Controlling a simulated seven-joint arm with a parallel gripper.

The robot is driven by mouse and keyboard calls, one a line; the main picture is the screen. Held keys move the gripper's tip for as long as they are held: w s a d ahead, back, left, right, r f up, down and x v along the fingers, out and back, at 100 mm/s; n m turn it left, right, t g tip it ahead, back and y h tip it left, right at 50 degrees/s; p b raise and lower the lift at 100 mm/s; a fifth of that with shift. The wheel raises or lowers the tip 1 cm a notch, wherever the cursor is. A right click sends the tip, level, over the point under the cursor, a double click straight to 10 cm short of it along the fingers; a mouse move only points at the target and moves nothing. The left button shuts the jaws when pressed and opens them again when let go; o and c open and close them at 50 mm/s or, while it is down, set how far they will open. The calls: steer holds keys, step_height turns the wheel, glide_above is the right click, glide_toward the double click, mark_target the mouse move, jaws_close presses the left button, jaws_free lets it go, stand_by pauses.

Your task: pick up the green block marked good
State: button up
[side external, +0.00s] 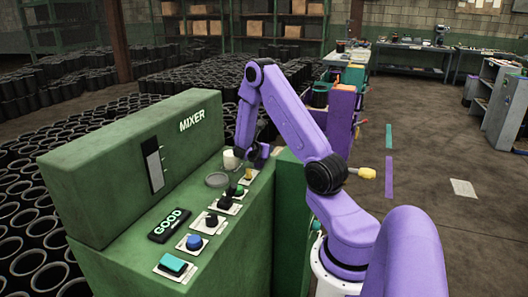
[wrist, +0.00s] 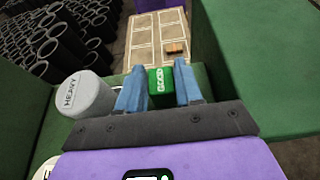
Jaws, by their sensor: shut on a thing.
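A green block (wrist: 161,83) with pale lettering that looks like GOOD sits between the two blue fingers of my gripper (wrist: 158,76) in the wrist view. The gripper is shut on it, with a finger against each side. The block's lower part is hidden behind the gripper body, so I cannot tell whether it rests on anything. A pale grey cylinder marked HEAVY (wrist: 86,93) stands just left of the fingers. In the side view my gripper is low at the far end of the green machine, and the block cannot be made out there.
The green machine marked MIXER (side external: 130,160) has several knobs and a dark GOOD sign (side external: 170,225) on its ledge. A white cylinder (side external: 230,160) stands by the arm. A pale divided tray (wrist: 143,45) lies beyond the fingers.

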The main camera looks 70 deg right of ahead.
steer(key=shift+r, duration=0.4)
steer(key=shift+s+a+r, duration=4.55)
steer(key=shift+a+r, duration=0.65)
steer(key=shift+r, duration=0.55)
steer(key=w+a, duration=0.3)
steer(key=a, duration=0.5)
steer(key=w+a, duration=0.3)
steer(key=a, duration=0.5)
steer(key=w+d+f, duration=0.1)
steer(key=w+f, duration=0.1)
steer(key=w, duration=0.1)
steer(key=w+d+f, duration=0.2)
steer(key=w+f, duration=0.1)
steer(key=w, duration=0.1)
steer(key=w+d+f, duration=0.2)
steer(key=w, duration=0.2)
steer(key=shift+d+f, duration=0.2)
steer(key=shift+f, duration=0.15)
steer(key=shift+w+d+f, duration=0.2)
steer(key=shift+w+f, duration=0.3)
steer(key=shift+f, duration=0.1)
steer(key=shift+w+f, duration=0.15)
steer(key=shift+f, duration=1.55)
steer(key=shift+f, duration=0.15)
